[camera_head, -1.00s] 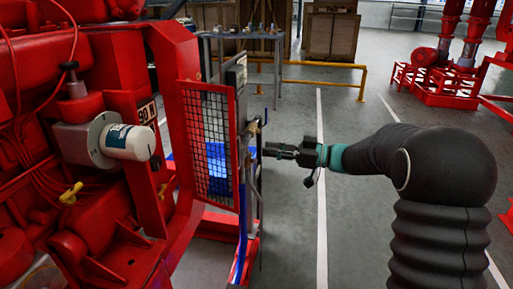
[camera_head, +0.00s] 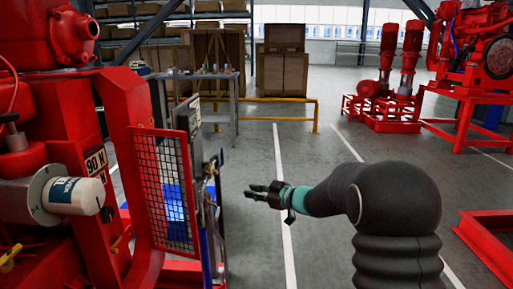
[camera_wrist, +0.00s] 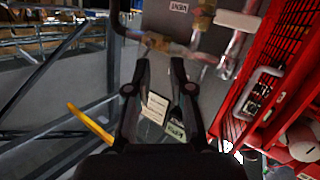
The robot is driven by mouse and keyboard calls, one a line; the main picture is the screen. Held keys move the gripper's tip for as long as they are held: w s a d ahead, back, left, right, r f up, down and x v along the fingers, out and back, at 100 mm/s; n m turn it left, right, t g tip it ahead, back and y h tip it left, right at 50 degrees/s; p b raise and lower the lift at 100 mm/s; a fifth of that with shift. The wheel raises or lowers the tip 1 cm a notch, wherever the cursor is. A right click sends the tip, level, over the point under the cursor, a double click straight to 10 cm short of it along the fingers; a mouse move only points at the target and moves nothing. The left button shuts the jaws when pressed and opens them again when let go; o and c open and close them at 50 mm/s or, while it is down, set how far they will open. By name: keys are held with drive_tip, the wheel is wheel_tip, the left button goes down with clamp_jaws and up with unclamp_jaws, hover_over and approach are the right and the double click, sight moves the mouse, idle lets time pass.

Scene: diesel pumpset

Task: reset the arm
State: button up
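My gripper (camera_head: 249,191) is at the end of my arm, which reaches left over the floor in the head view. It is empty, and its two dark fingers stand apart. The fingertips are a short gap to the right of the control panel's edge (camera_head: 213,185), touching nothing. In the wrist view the two fingers (camera_wrist: 160,68) also show apart, with nothing held between them. Behind them are a grey box with a label (camera_wrist: 178,8), blurred pipes and handles, and white paper tags (camera_wrist: 157,107).
The red engine (camera_head: 75,160) with its mesh guard (camera_head: 165,190) fills the left. A grey table (camera_head: 205,78), wooden crates (camera_head: 283,70) and a yellow rail (camera_head: 280,101) stand behind. Red pumps (camera_head: 395,60) are at the back right. The floor around my arm is clear.

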drive_tip(key=d+f+m+t+h, duration=0.3)
drive_tip(key=d+m+h, duration=0.3)
drive_tip(key=d+h, duration=0.45)
drive_tip(key=s+d+m+g+h, duration=0.3)
drive_tip(key=s+d+h, duration=0.1)
drive_tip(key=s+d, duration=0.55)
drive_tip(key=s+a+r+m+g+y, duration=0.1)
drive_tip(key=s+r+m, duration=0.1)
drive_tip(key=s, duration=1.5)
drive_tip(key=s+a+r+m+g, duration=0.1)
drive_tip(key=s+r+m+g, duration=0.1)
drive_tip(key=s, duration=1.5)
drive_tip(key=shift+a+g+y, duration=0.3)
drive_tip(key=shift+a+y, duration=0.05)
drive_tip(key=shift+a, duration=0.05)
